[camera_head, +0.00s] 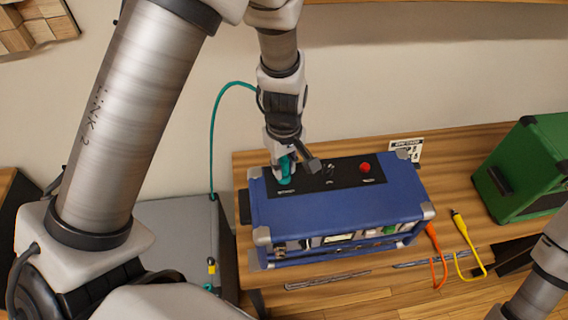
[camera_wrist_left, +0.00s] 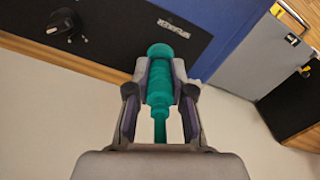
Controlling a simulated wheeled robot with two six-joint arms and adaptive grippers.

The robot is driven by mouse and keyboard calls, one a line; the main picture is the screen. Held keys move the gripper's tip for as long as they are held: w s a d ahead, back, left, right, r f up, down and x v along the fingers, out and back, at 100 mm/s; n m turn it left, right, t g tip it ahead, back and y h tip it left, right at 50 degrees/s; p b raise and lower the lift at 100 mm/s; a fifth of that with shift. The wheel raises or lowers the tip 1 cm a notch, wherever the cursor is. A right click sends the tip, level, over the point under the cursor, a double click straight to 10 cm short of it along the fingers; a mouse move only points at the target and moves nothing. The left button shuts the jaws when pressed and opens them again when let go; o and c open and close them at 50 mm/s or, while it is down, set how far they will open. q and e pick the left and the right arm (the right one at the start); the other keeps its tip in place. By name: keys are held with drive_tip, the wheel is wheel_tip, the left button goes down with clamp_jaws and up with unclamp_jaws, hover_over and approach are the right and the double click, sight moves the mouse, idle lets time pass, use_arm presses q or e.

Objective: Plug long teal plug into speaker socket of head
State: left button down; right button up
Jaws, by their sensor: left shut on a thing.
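The head is a blue amplifier box (camera_head: 335,212) with grey corners and a black top panel, standing on a wooden table. My left gripper (camera_head: 282,165) is shut on the teal plug (camera_head: 286,180) at the left end of that panel. The plug also shows between the fingers in the left wrist view (camera_wrist_left: 159,80), its wide end over the black panel (camera_wrist_left: 100,22). The socket is not visible under the plug, and I cannot tell whether the plug is seated. My right gripper is out of view.
A red knob (camera_head: 365,168) and a black switch (camera_head: 329,172) stand on the panel. A green cabinet (camera_head: 525,170) stands at the right. Orange (camera_head: 436,250) and yellow (camera_head: 466,240) cables lie on the table. A grey cabinet (camera_head: 175,235) stands at the left.

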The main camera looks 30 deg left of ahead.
use_arm(q)
drive_tip(key=c, duration=0.9)
unclamp_jaws()
drive_tip(key=shift+c, duration=0.2)
wheel_tip(320, 180, up, 12)
drive_tip(key=shift+r, duration=0.1)
